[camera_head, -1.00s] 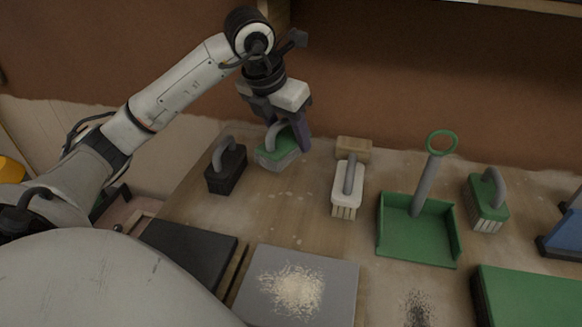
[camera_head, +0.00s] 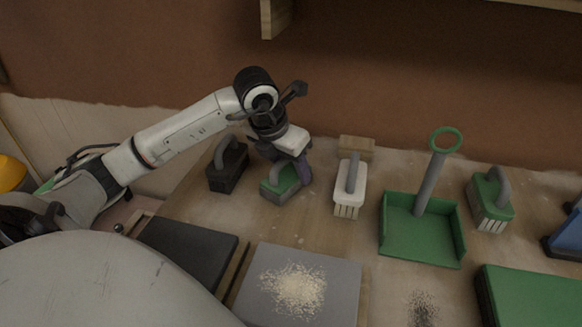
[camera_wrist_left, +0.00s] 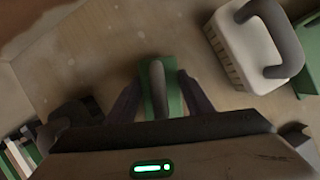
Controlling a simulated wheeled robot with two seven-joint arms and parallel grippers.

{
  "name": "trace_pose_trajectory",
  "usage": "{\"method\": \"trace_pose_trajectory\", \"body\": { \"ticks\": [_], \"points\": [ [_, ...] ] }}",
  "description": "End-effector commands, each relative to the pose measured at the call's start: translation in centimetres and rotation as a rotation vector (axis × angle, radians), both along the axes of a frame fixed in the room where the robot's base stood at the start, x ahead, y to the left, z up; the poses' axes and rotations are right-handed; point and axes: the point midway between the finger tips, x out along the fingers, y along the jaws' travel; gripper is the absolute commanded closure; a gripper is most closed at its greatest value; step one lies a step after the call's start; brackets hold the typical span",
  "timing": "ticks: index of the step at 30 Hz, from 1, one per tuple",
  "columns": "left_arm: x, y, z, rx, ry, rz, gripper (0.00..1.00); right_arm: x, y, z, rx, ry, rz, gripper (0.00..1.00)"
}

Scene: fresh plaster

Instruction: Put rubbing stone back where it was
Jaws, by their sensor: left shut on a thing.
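The rubbing stone (camera_head: 278,189), a grey block with a green top and a grey loop handle, is at the back left of the worktable. My left gripper (camera_head: 290,174) is over it and shut on its handle. In the left wrist view the stone (camera_wrist_left: 173,96) sits between the two dark fingers (camera_wrist_left: 160,98). I cannot tell whether its underside touches the table. My right gripper is not in view.
A black brush (camera_head: 228,170) is just left of the stone. A white brush (camera_head: 348,196) stands to its right, with a wooden block (camera_head: 357,147) behind. A green dustpan (camera_head: 418,238) and green brush (camera_head: 491,202) are farther right. Bare table (camera_head: 295,222) lies in front.

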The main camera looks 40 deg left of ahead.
Motion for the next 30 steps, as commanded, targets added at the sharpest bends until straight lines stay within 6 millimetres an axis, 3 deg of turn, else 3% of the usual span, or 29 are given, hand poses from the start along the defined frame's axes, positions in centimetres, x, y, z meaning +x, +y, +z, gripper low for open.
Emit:
{"method": "trace_pose_trajectory", "body": {
  "ticks": [1, 2, 5, 17, 30],
  "points": [
    [0.1, 0.0, -0.1, 0.0, -0.003, 0.0, 0.78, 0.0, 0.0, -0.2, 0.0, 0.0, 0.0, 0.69],
    [0.0, 0.0, -0.2, 0.0, 0.0, 0.0, 0.5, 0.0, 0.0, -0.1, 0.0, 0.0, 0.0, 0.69],
    [0.0, 0.0, -0.1, 0.0, 0.0, 0.0, 0.35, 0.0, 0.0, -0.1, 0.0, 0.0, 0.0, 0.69],
    [-0.2, 0.0, 0.7, 0.002, -0.002, -0.001, 0.35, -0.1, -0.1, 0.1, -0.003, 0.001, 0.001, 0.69],
    [-3.4, -0.4, 8.8, 0.002, -0.005, -0.001, 0.35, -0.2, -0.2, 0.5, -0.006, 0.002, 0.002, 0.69]
  ]
}}
